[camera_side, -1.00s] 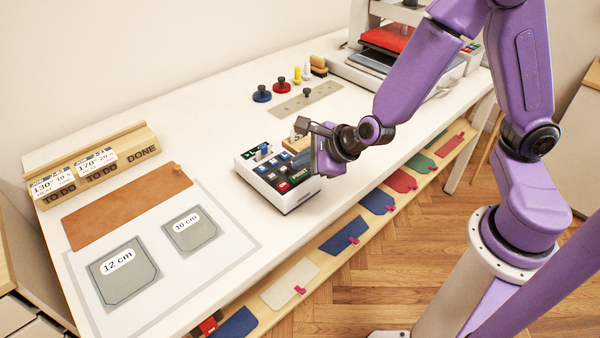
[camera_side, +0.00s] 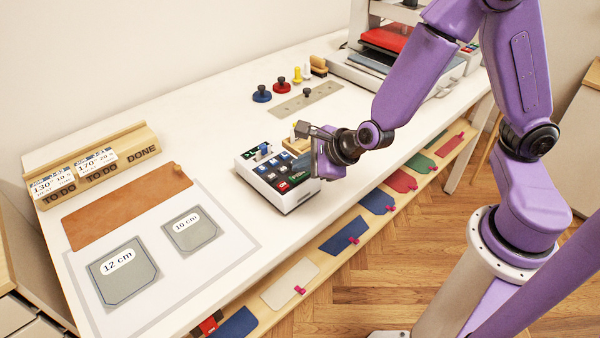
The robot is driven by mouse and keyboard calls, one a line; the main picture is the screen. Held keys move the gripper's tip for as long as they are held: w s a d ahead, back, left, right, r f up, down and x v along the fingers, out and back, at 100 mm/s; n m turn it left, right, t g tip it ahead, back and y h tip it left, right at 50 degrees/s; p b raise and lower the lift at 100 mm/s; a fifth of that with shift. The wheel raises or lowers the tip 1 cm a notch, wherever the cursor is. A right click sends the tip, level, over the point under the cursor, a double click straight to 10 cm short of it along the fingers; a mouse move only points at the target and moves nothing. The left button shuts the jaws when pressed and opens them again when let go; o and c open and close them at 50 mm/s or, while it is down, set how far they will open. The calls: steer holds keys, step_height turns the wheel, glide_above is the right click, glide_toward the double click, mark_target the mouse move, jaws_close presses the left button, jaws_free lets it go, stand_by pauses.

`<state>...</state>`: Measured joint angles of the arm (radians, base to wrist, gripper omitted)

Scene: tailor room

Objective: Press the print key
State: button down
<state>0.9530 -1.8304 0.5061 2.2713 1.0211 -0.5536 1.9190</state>
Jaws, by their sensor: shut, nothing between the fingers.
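The label printer (camera_side: 292,200) is a white box with a sloped keypad on the table's front part. Its keys are dark, blue, red and green. The green print key (camera_side: 294,178) is at the front edge of the keypad, partly covered by my gripper. My gripper (camera_side: 313,172) is shut and empty, pointing down at the right end of the printer, just over or beside the print key. I cannot tell whether its tips touch the key.
A wooden TO DO/DONE rack (camera_side: 95,165), brown leather (camera_side: 128,205) and two grey templates (camera_side: 124,272) lie to the left. Stamps (camera_side: 262,94) and a perforated strip (camera_side: 307,98) lie behind. A heat press (camera_side: 385,60) stands at the back right. Coloured pieces (camera_side: 345,237) line the lower shelf.

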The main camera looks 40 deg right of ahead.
steer(key=shift+f, duration=0.4)
stand_by(0.5)
stand_by(0.3)
steer(key=shift+r, duration=0.85)
steer(key=shift+r, duration=2.5)
